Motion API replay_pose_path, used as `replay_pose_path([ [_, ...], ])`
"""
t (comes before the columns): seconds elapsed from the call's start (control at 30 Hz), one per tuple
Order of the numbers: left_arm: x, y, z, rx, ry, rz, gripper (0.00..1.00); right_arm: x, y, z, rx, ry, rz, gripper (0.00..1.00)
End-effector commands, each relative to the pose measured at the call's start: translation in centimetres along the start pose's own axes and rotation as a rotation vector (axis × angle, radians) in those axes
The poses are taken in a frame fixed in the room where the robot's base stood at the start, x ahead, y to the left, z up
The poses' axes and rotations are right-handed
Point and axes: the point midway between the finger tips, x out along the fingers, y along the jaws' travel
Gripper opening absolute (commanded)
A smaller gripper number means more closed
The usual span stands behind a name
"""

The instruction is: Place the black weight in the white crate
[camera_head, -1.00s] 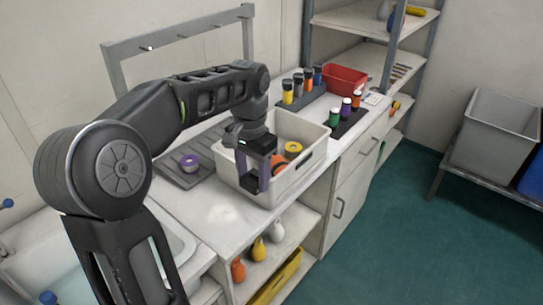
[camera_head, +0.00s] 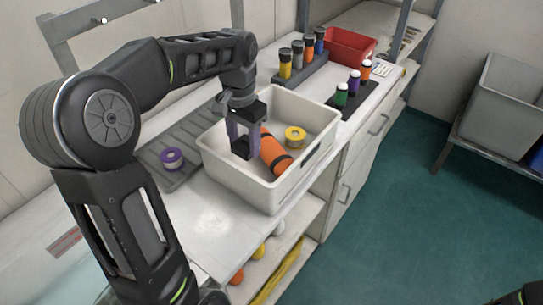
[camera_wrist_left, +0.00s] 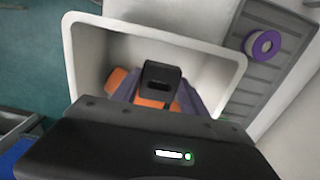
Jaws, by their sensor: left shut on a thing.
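The black weight (camera_head: 240,149) is a small dark block between the purple fingers of my left gripper (camera_head: 243,138), which is shut on it. It also shows in the left wrist view (camera_wrist_left: 161,80), gripped between the two fingers. The white crate (camera_head: 240,178) stands on the counter, open at the top. The weight is over the left part of the crate's opening; how far it is above the floor is hard to tell. An orange cylinder with dark bands (camera_head: 273,152) and a yellow roll (camera_head: 295,136) lie in the crate.
A purple roll (camera_head: 172,158) sits on a grey ribbed tray (camera_head: 190,142) left of the crate. Several coloured bottles stand in dark racks behind, with a red bin (camera_head: 350,46) farther back. Grey bins stand at the right. The counter front left of the crate is clear.

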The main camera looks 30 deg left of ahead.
Motion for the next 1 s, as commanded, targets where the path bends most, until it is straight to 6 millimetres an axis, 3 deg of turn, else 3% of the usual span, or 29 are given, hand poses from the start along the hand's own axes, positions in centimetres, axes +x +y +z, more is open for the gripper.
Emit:
replay_pose_path([
  [0.17,0.4,0.0,-0.1,0.0,0.002,-0.001,0.0,-0.1,0.0,0.0,0.0,0.0,0.0,0.78],
  [0.53,5.7,-0.1,-0.1,-0.001,0.001,0.0,0.0,-0.6,-0.2,0.0,0.001,-0.001,0.002,0.78],
  [1.0,6.9,0.0,-0.1,0.0,0.001,-0.001,0.0,-0.7,-0.2,0.1,0.002,-0.002,0.003,0.78],
])
